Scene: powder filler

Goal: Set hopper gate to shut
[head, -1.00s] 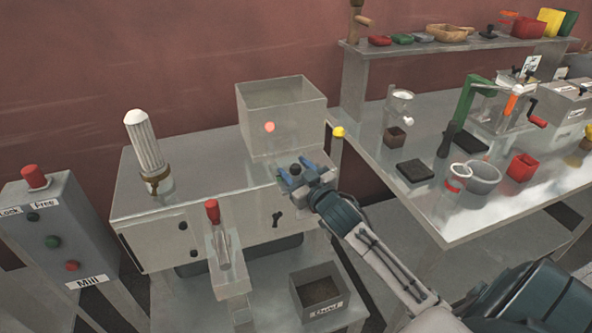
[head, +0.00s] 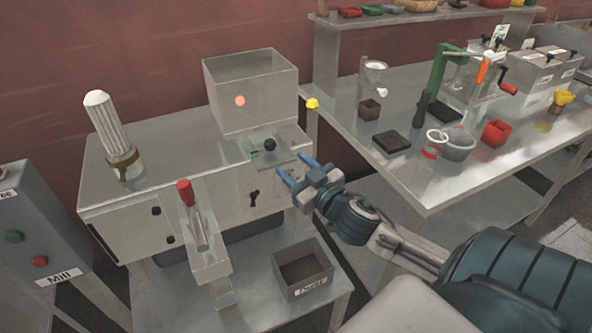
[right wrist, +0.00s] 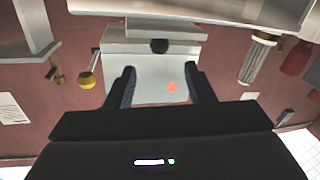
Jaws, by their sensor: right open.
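The hopper (head: 250,95) is a grey open-topped box on the steel filler machine, with an orange-red dot on its front. Below it a flat gate plate (head: 283,158) with a black knob (head: 270,144) lies on the machine top. A small green mark shows by the plate's left side. My right gripper (head: 296,168) is open and empty, to the right of the knob and apart from it. In the right wrist view the knob (right wrist: 159,46) shows beyond the open fingers (right wrist: 160,72). My left gripper is not in view.
A yellow knob (head: 312,104) stands at the hopper's right. A red-topped lever (head: 186,193) and a ribbed white cylinder (head: 110,125) are to the left. A grey bin (head: 303,268) sits on the lower shelf. A crowded steel table (head: 430,190) stands at right.

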